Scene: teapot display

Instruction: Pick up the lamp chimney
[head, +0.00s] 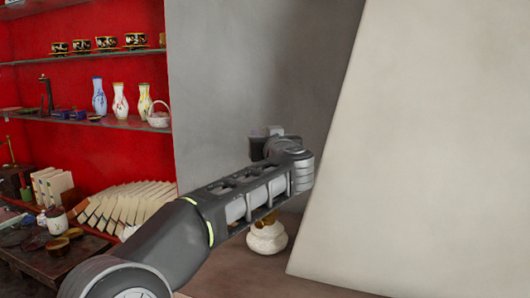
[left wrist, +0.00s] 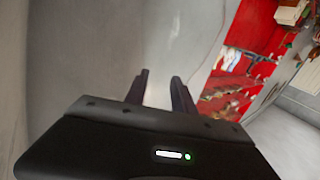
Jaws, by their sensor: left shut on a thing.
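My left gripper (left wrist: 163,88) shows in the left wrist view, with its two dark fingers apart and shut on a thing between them. A pale, glassy-looking shape, which seems to be the lamp chimney (left wrist: 172,50), extends beyond the fingertips. Its outline is faint against the grey wall, so its tilt is hard to tell. In the head view my left arm reaches across the middle, and its wrist hides the fingers and what they hold. My right gripper is in neither view.
A red shelf unit (head: 85,100) with cups, vases and a basket stands at the left. Books (head: 125,207) and small pots are on a dark table (head: 85,262). A white pot (head: 267,238) sits below my forearm. A large pale panel (head: 430,140) fills the right.

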